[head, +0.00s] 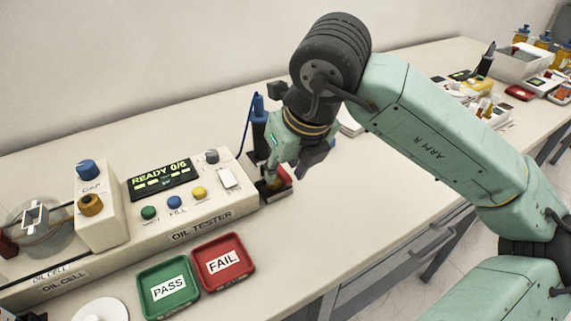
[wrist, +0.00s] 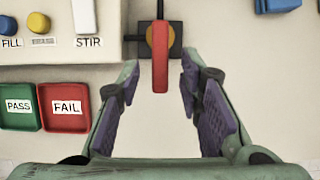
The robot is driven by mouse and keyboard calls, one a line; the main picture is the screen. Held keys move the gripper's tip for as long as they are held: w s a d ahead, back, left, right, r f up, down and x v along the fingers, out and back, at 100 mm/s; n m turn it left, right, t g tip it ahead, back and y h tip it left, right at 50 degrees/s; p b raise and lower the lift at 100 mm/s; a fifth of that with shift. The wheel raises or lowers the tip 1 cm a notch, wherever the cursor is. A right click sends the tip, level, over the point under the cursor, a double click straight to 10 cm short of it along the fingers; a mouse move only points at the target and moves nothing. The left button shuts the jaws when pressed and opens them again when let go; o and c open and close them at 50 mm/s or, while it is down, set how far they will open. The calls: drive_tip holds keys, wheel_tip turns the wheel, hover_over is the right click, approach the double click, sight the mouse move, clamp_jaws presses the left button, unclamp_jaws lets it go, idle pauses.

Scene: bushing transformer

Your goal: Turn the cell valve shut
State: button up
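The cell valve has a red lever handle (wrist: 160,70) on a yellow-orange hub over a dark square base. In the wrist view the handle points straight toward my gripper. In the head view the valve (head: 286,174) sits at the right end of the oil tester (head: 195,222), partly hidden by my gripper (head: 290,158). My gripper (wrist: 160,82) is open in the wrist view, one finger on each side of the handle's near end, with a visible gap on both sides. Whether the fingertips are level with the handle is unclear.
Green PASS (head: 168,287) and red FAIL (head: 222,262) trays lie in front of the tester. A blue-topped post (head: 259,115) with a blue cable stands behind the valve. A white box (head: 520,63) and small items lie far right. The bench in front of the valve is clear.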

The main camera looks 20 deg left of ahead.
drive_tip(key=shift+c, duration=0.3)
clamp_jaws()
